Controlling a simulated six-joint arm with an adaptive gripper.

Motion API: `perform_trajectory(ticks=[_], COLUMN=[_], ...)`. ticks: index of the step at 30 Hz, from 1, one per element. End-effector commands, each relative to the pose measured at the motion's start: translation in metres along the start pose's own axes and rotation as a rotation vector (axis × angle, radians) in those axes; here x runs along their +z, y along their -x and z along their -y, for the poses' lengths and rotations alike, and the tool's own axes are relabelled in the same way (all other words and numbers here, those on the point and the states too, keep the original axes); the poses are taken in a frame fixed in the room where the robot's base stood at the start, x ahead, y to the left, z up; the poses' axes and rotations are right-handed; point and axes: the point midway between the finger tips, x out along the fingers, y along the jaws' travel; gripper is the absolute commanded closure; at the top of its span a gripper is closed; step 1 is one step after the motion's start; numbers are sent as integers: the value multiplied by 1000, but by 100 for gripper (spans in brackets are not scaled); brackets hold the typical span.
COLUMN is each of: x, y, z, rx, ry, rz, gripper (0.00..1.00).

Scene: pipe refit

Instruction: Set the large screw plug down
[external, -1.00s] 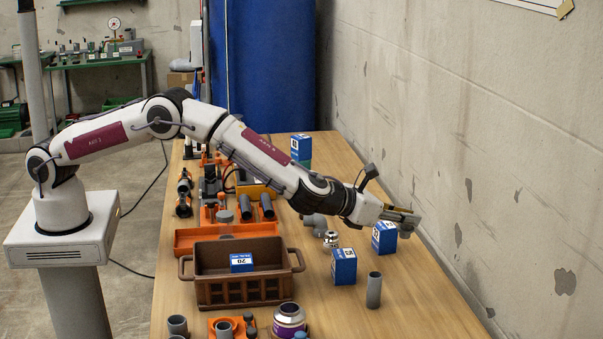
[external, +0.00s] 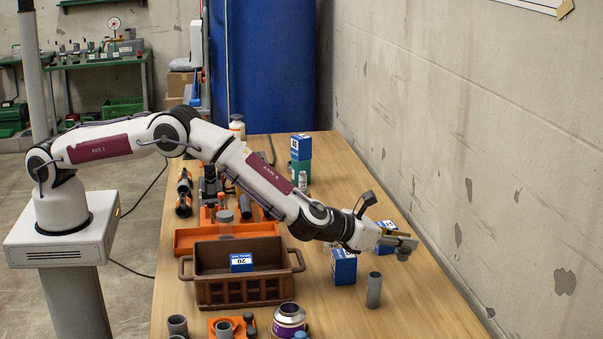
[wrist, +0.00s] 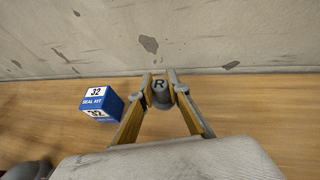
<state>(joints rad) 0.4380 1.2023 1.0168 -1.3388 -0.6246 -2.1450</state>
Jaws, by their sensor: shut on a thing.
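The large screw plug (wrist: 161,93) is a grey round piece with a dark R on its top, held between my fingertips in the wrist view. My gripper (wrist: 163,86) is shut on it. In the external view my gripper (external: 407,243) is at the right, above the right side of the table near the wall. The plug (external: 403,255) shows there as a small grey shape under the fingertips, apparently above the table top; the exact gap is unclear.
A blue seal kit box marked 32 (wrist: 98,101) stands left of the plug in the wrist view. Another blue box (external: 344,268) and an upright grey pipe (external: 374,290) stand near my gripper. A brown crate (external: 245,292) is further left. Wood beyond the pipe is clear.

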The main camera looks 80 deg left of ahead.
Motion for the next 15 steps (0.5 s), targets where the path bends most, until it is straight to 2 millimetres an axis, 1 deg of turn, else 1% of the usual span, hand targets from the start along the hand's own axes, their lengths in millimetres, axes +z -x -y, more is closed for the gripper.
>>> perform_trajectory(ticks=[4, 12, 15], x=[-5, -30, -34], y=[-2, -12, -14], z=[0, 0, 0], rx=[0, 1, 0], ry=[-1, -2, 0], rz=[-1, -1, 0], gripper=[100, 100, 100])
